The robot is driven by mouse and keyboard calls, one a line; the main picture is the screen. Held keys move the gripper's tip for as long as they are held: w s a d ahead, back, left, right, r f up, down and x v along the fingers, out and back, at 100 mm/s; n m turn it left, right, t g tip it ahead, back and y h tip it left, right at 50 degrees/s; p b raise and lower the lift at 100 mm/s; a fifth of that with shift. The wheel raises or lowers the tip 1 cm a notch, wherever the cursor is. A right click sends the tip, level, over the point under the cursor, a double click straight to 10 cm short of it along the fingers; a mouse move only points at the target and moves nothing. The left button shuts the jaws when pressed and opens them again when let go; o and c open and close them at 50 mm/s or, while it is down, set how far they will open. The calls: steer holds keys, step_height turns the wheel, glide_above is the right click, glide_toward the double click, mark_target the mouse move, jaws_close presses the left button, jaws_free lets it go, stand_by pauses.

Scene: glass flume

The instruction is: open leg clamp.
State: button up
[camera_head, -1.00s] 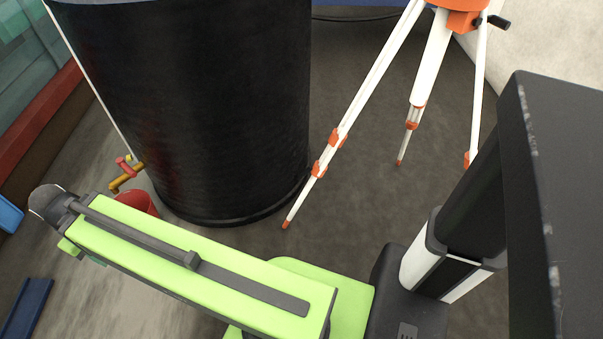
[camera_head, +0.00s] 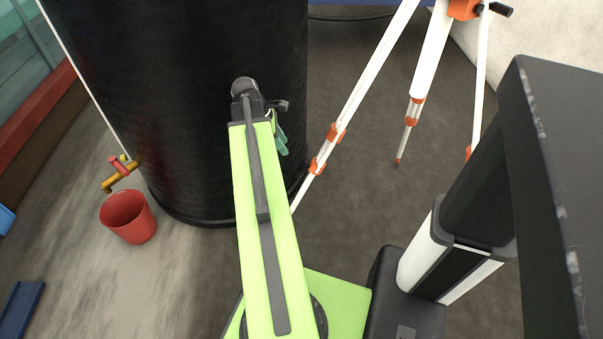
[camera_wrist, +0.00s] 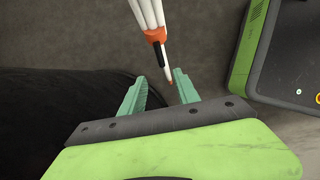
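A tripod with white legs (camera_head: 372,75) stands right of the black tank. Its nearest leg carries two orange clamps, an upper one (camera_head: 336,132) and a lower one (camera_head: 318,165). The middle leg has an orange clamp (camera_head: 415,108), and the right leg (camera_head: 481,80) shows orange low down. My gripper (camera_head: 282,138) is left of the nearest leg, apart from it, in front of the tank. In the wrist view my gripper (camera_wrist: 160,76) has its two teal fingers spread with nothing between them. A white leg with an orange clamp (camera_wrist: 155,36) shows beyond the fingertips; which leg is unclear.
The large black tank (camera_head: 180,100) stands close behind my arm. Blue pieces lie at the far left. The floor among the tripod legs is clear.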

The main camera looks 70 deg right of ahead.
mark_target(301, 171)
steer(key=b+x, duration=0.7)
steer(key=x, duration=0.1)
steer(key=b+x, duration=0.8)
steer(key=shift+w+f, duration=0.15)
steer(key=shift+f, duration=0.1)
steer(key=shift+s+d+f+b, duration=0.15)
steer(key=shift+s+f+b, duration=0.1)
steer(key=shift+f+b, duration=0.25)
steer(key=shift+r, duration=0.1)
steer(key=shift+c, duration=0.5)
jaws_close()
